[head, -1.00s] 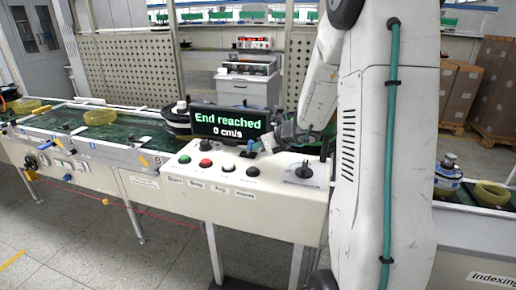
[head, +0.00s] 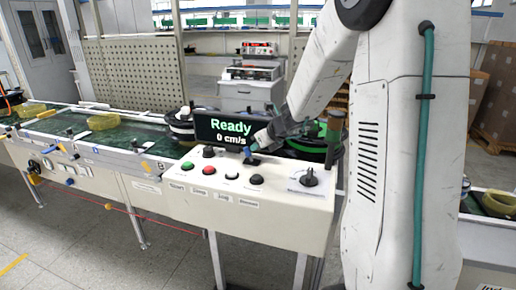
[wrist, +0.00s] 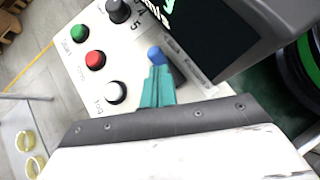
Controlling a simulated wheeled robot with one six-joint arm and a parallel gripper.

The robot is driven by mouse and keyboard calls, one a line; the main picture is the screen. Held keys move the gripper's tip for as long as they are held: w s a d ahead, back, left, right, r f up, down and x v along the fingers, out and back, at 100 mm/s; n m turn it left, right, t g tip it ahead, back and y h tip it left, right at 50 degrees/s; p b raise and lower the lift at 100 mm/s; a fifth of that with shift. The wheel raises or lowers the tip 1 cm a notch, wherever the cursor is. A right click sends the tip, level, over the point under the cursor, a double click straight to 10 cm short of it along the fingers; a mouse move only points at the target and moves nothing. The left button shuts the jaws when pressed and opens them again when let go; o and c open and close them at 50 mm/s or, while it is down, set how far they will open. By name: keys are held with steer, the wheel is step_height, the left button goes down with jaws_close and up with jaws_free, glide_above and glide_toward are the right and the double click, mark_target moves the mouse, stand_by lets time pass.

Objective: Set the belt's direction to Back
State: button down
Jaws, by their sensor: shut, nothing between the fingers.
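The control panel (head: 270,205) carries a small blue-tipped lever (head: 247,152) just below the display (head: 223,129). The display reads "Ready" and "0 cm/s". My gripper (head: 258,140) reaches in from the right and is close to the lever. In the wrist view my teal fingers (wrist: 157,85) are shut and empty, with the blue lever tip (wrist: 155,53) just past their ends. I cannot tell whether they touch it. A white label strip (wrist: 190,65) lies beside the lever, too blurred to read. The fingers hide part of the lever, and its set position is unclear.
Green (head: 187,165), red (head: 210,170), white (head: 232,176) and black (head: 256,179) buttons line the panel front. A black knob (head: 208,151) and a rotary dial (head: 309,177) stand nearby. The belt (head: 120,140) at left bears yellow rings (head: 103,122).

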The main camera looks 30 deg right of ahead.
steer(key=shift+r, duration=0.4)
steer(key=shift+r, duration=0.3)
steer(key=s+r, duration=0.4)
steer(key=r, duration=0.4)
steer(key=shift+a+r, duration=0.25)
steer(key=shift+a, duration=0.2)
